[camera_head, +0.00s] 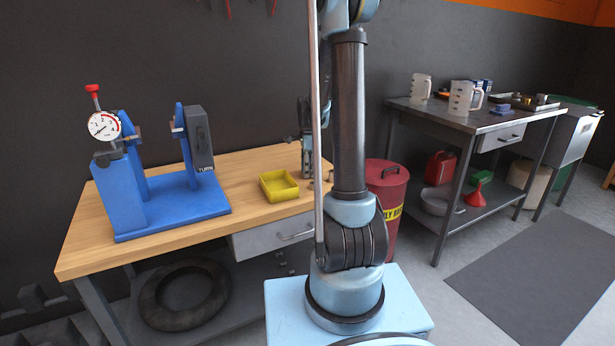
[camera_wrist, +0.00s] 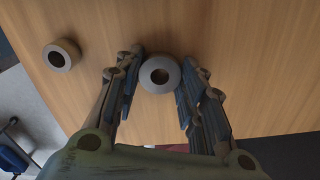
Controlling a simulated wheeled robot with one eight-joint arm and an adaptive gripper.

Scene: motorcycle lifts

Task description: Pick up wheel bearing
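In the wrist view, a grey metal ring with a dark central hole (camera_wrist: 160,74), bearing-like, lies on the wooden bench top between my fingers. A second grey ring (camera_wrist: 61,55) lies to the left, outside the fingers. I cannot tell for sure which one is the wheel bearing. My gripper (camera_wrist: 161,66) is open, with one finger on either side of the middle ring. The fingers come close to its sides; I cannot tell whether they touch. In the head view, my arm partly hides my gripper, which points down over the workbench's right end.
The wooden workbench (camera_head: 160,195) carries a blue stand with a dial gauge (camera_head: 104,126) and a yellow tray (camera_head: 279,186), left of my gripper. A red bin (camera_head: 388,190) stands right of the bench. A metal table (camera_head: 470,118) with jugs is farther right.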

